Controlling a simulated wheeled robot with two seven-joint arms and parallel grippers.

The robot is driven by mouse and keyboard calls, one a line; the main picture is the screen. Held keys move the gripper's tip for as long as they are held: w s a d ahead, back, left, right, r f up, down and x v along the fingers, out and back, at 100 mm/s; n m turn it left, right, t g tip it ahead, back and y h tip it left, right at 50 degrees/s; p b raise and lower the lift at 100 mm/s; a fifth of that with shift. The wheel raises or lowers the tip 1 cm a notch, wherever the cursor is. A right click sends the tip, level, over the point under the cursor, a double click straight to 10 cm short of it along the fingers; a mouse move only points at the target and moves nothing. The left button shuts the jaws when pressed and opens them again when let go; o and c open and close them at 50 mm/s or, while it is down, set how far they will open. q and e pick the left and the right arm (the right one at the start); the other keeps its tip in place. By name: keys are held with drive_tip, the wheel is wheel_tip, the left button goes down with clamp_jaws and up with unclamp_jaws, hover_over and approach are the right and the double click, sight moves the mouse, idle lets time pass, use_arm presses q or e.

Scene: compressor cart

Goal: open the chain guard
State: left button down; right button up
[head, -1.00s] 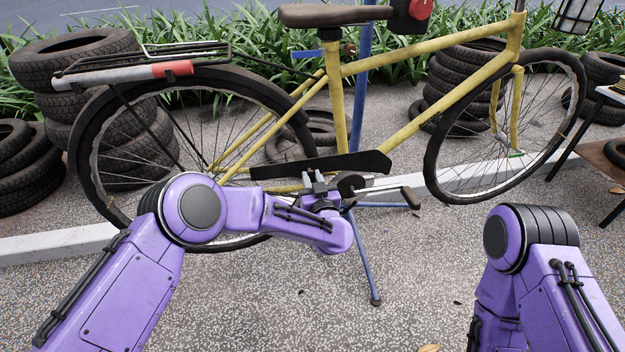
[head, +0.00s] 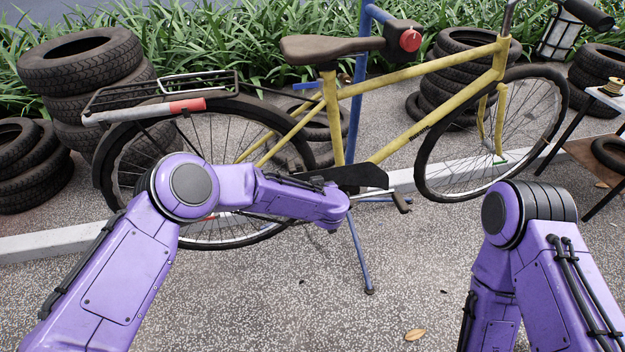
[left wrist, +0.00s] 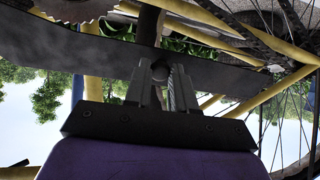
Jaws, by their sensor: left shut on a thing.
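The chain guard (head: 362,177) is a long black panel low on the yellow bicycle (head: 425,70). My left forearm covers its rear part in the head view. In the left wrist view the guard (left wrist: 95,55) crosses the picture as a dark band, seen from below. My left gripper (left wrist: 161,75) is at this band, its fingers shut on a small dark knob (left wrist: 161,67) at the guard. The fingers are hidden behind my wrist in the head view. Whether the guard has swung at all cannot be told. My right arm is at the right of the head view, its gripper out of frame.
A blue stand (head: 360,250) holds the bicycle, with a leg reaching forward. Tyre stacks (head: 85,75) stand behind, and a small table (head: 606,98) is at the right.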

use_arm(q)
drive_tip(key=shift+r+g+p, duration=0.2)
drive_tip(key=shift+g+p, duration=0.1)
drive_tip(key=c, duration=0.9)
unclamp_jaws()
drive_tip(key=shift+c, duration=0.2)
drive_tip(key=shift+d, duration=0.1)
drive_tip(key=v, duration=1)
drive_tip(key=shift+s+r, duration=0.2)
drive_tip(key=shift+s, duration=0.05)
